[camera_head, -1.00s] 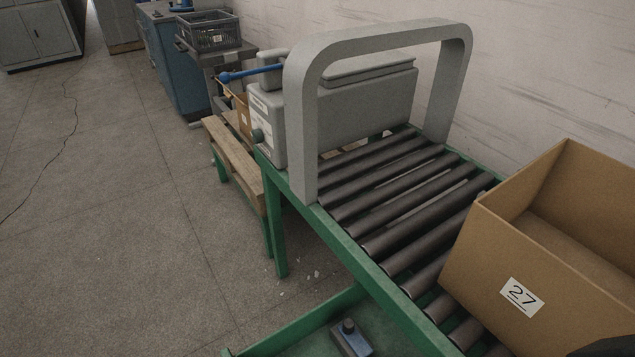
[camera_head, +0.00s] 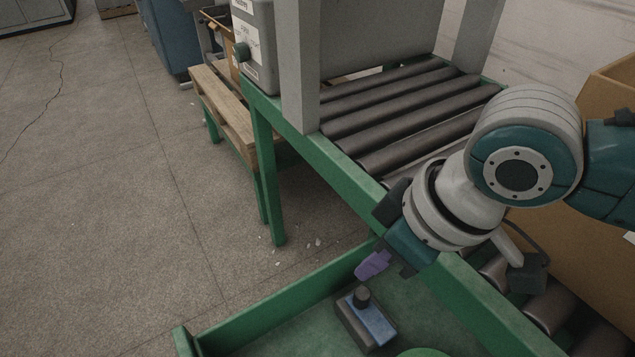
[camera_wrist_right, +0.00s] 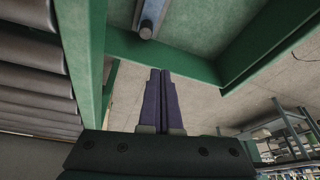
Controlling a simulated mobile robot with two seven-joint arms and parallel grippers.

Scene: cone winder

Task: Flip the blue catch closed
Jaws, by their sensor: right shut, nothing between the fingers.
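A small dark block with a blue top plate and a black round knob (camera_head: 367,320) sits on the green tray; I take it as the blue catch, but cannot tell its open or closed position. It also shows at the top of the right wrist view (camera_wrist_right: 147,18). My right gripper (camera_head: 372,266) is shut and empty, its purple fingers pointing down-left above and just behind the block, apart from it. The two fingers lie together in the right wrist view (camera_wrist_right: 160,92). My left gripper is not in view.
The green tray (camera_head: 270,323) has a raised rim beside the green conveyor frame (camera_head: 478,300) with dark rollers (camera_head: 400,117). A grey arch post (camera_head: 300,75) stands on the frame. A cardboard box (camera_head: 612,85) is at right, behind my arm.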

